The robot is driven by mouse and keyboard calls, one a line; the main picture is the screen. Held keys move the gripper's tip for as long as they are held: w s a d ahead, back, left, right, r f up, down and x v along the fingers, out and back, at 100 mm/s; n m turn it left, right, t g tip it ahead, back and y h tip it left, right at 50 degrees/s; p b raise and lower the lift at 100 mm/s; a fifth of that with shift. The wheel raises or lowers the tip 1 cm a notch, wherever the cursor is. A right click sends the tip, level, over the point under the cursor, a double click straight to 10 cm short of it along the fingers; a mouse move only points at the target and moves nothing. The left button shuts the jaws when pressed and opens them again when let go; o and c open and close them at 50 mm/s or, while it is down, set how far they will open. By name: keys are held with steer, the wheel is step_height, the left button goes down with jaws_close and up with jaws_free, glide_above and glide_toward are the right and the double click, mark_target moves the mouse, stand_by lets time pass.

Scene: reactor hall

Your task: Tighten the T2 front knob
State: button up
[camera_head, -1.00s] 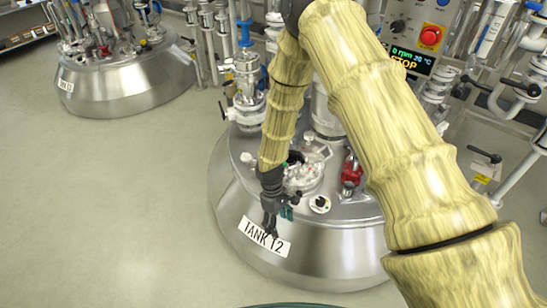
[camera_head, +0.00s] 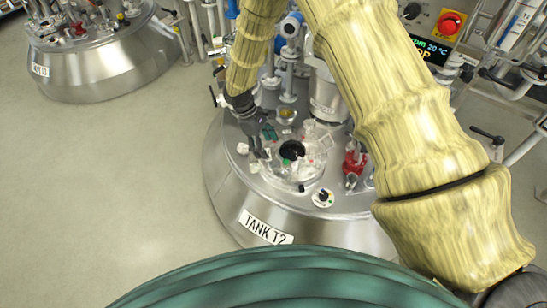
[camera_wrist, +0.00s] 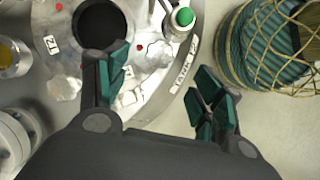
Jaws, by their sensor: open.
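Tank T2 (camera_head: 290,222) is a steel vessel with a "TANK T2" label (camera_head: 265,227) on its front; the label also shows in the wrist view (camera_wrist: 185,66). Its lid has a round hatch with a dark opening (camera_wrist: 104,24) and pale clamp knobs around it. One pale knob (camera_wrist: 65,87) lies left of my gripper and another (camera_wrist: 154,56) shows between the fingers' directions. I cannot tell for sure which is the front knob. My gripper (camera_head: 261,148) is over the left part of the lid. In the wrist view my gripper (camera_wrist: 160,76) is open, with nothing between its fingers.
A red valve (camera_head: 354,162) and a round dial (camera_head: 322,197) stand on the lid's right side. Pipes and a metal column (camera_head: 325,95) rise behind. A control panel with a red button (camera_head: 449,22) is at the upper right. Another tank (camera_head: 95,65) stands upper left; floor between is clear.

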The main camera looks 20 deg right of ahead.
mark_target(275, 164)
steer(key=x, duration=0.9)
steer(key=shift+a+f+p, duration=0.1)
steer(key=shift+p, duration=0.3)
steer(key=c, duration=1)
steer(key=m+g+y, duration=0.1)
steer(key=m, duration=0.3)
steer(key=shift+m, duration=0.4)
steer(key=o, duration=1)
